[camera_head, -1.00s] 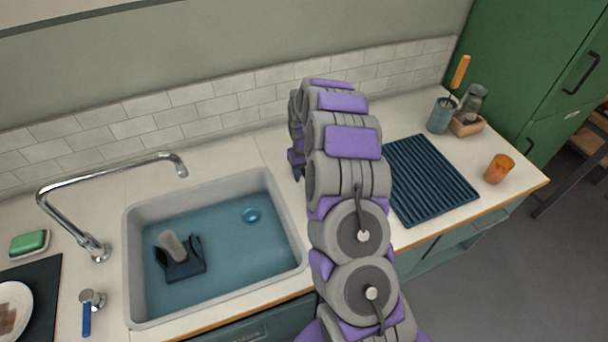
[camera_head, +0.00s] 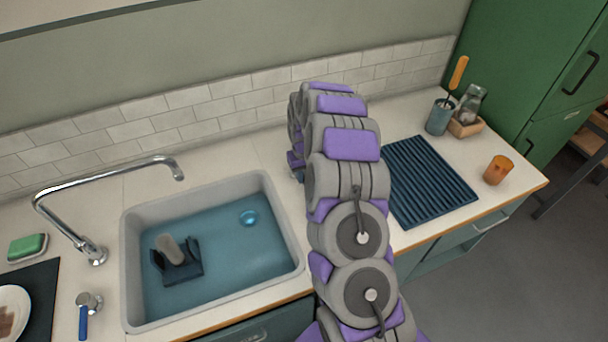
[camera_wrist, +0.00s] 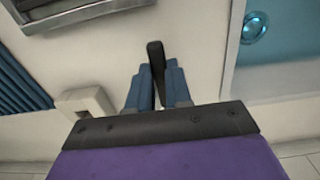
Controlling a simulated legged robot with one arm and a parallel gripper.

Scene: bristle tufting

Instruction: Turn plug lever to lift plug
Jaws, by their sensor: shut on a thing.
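In the wrist view my gripper (camera_wrist: 157,80) is shut on a dark upright lever (camera_wrist: 156,58), which I take to be the plug lever. Its blue-grey fingers lie on either side of the lever, and its dark tip shows beyond them. The lever's base is hidden. In the head view my arm hides the lever and most of the gripper. The sink (camera_head: 133,250) holds blue water. The round plug (camera_head: 249,218) lies at the sink bottom and also shows in the wrist view (camera_wrist: 255,28). I cannot tell whether it is raised.
A dark holder (camera_head: 180,270) with a grey item sits in the sink. The chrome faucet (camera_head: 100,187) and a blue-handled tap (camera_head: 84,318) stand left. A ridged drying mat (camera_head: 428,185), an orange cup (camera_head: 498,170) and a utensil pot (camera_head: 439,117) are right. A pale block (camera_wrist: 85,105) stands beside my gripper.

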